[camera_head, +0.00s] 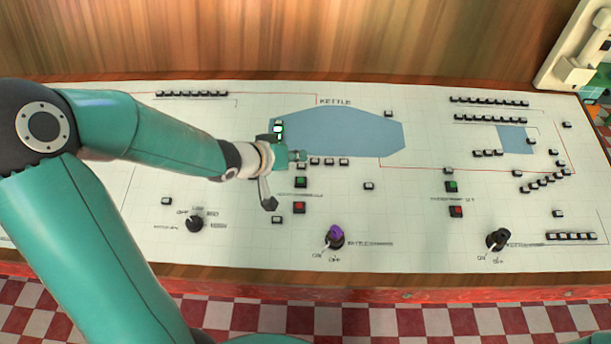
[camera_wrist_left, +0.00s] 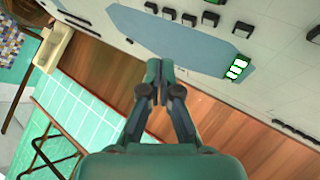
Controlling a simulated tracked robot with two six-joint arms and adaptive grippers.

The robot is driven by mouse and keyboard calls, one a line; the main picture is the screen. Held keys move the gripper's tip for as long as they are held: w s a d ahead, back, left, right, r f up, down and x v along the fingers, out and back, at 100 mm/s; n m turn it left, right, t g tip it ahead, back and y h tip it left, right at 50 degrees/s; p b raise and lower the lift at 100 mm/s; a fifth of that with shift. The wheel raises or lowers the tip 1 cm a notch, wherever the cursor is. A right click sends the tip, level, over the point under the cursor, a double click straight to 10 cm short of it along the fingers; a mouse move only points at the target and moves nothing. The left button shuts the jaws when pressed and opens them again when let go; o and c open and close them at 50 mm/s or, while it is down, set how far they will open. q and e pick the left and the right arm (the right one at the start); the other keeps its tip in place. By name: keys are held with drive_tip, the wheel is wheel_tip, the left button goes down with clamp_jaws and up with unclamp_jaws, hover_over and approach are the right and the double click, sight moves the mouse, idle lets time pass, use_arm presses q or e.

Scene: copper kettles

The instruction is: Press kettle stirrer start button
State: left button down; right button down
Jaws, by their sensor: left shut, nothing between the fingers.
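The slanted white control panel (camera_head: 420,220) carries a blue kettle outline labelled KETTLE (camera_head: 350,135). Below the outline are a green button (camera_head: 301,182) and a red button (camera_head: 299,207); another green button (camera_head: 451,186) and red button (camera_head: 456,211) sit further right. I cannot read which one is the stirrer start. My left gripper (camera_head: 299,156) is shut and empty over the outline's lower left edge, just above the nearer green button in the picture. Its closed fingertips also show in the left wrist view (camera_wrist_left: 158,68). My right gripper is not in view.
A lit green indicator (camera_head: 278,130) is beside the gripper; it also shows in the wrist view (camera_wrist_left: 237,67). A purple-topped switch (camera_head: 336,236), a black switch (camera_head: 498,239) and a black dial (camera_head: 195,223) stand up from the panel. A wooden wall (camera_head: 300,40) rises behind.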

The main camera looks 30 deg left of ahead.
use_arm(q)
drive_tip(key=b, duration=0.7)
hover_over(298, 184)
drive_tip(key=shift+s+d+f, duration=0.1)
drive_tip(key=shift+s+f, duration=0.05)
drive_tip(key=shift+f, duration=3.35)
drive_tip(key=shift+w+f+b, duration=0.2)
drive_tip(key=shift+f+b, duration=0.2)
drive_tip(key=shift+f, duration=0.35)
drive_tip(key=shift+f, duration=0.15)
drive_tip(key=shift+f, duration=0.25)
drive_tip(key=shift+w+f+b, duration=0.1)
drive_tip(key=shift+f+b, duration=0.25)
drive_tip(key=shift+r+p, duration=0.8)
